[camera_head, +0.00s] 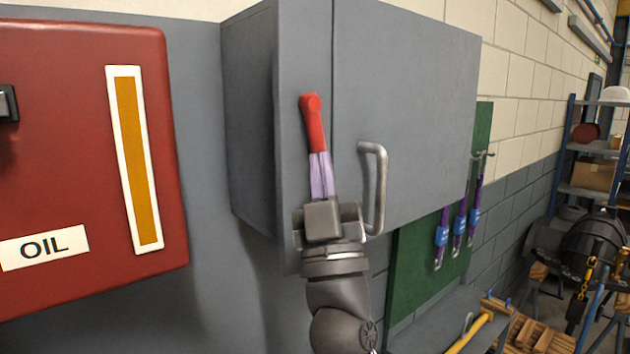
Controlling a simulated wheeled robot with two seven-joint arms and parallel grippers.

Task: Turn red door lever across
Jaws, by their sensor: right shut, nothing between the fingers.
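The red door lever (312,118) is on the front of a grey wall cabinet (410,95), left of the door seam. It stands nearly upright, its rounded end at the top. My right gripper (320,160) comes up from below. Its pale purple fingers are shut with nothing between them, and their tips are at the lever's lower end. I cannot tell whether they touch it. The lever's lowest part may be hidden behind the fingers. A grey bar handle (380,185) is on the door just right of my gripper. My left gripper is not in view.
A red box labelled OIL (80,180) stands at the left. A green board (430,240) with hanging purple and blue tools (442,237) is below right of the cabinet. A shelf (590,190) and a yellow-handled tool (470,330) are farther right.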

